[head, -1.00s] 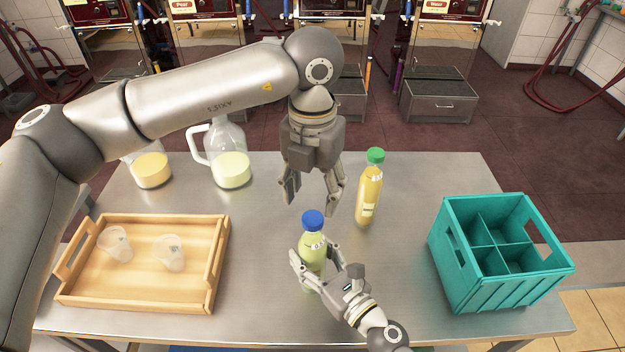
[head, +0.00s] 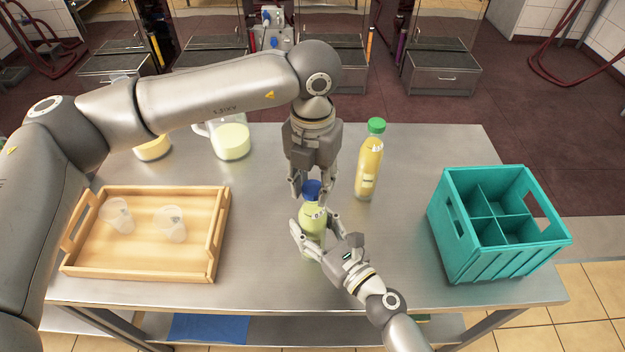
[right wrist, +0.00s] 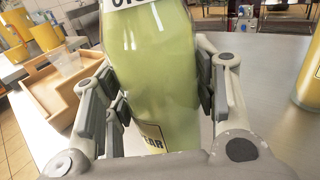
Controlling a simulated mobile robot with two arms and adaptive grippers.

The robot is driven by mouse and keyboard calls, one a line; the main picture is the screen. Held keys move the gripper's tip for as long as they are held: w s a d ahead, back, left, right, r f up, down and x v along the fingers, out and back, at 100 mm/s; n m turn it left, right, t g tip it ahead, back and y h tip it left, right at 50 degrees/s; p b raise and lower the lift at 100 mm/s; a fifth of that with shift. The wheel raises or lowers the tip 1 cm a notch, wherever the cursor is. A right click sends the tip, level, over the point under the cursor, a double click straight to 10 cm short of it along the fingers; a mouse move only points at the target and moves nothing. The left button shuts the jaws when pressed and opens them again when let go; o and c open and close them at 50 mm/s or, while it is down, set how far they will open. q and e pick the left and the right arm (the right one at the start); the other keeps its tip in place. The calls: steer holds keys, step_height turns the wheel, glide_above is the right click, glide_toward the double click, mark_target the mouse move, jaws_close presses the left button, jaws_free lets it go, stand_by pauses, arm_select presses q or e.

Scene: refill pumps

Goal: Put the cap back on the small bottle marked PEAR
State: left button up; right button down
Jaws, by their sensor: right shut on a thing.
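A small bottle (head: 312,222) of pale green liquid stands upright on the steel table, with a blue cap (head: 312,189) on its top. My right gripper (head: 317,236) is shut on the bottle's body, one finger on each side. My left gripper (head: 311,196) points down from above, its fingers on either side of the blue cap. Whether they touch the cap I cannot tell. How the cap sits on the neck is partly hidden.
A yellow bottle (head: 369,165) with a green cap stands close behind to the right. A teal divided crate (head: 478,262) is at the right. A wooden tray (head: 222,225) with two clear cups is at the left. Jugs (head: 231,142) stand behind my left arm.

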arm_select(q)
steer(key=c, duration=0.5)
steer(key=m, duration=0.5)
steer(key=shift+m, duration=0.3)
steer(key=m, duration=0.5)
steer(key=shift+m, duration=0.3)
steer(key=o, duration=1.1)
steer(key=shift+r, duration=2.25)
steer(key=shift+o, duration=0.4)
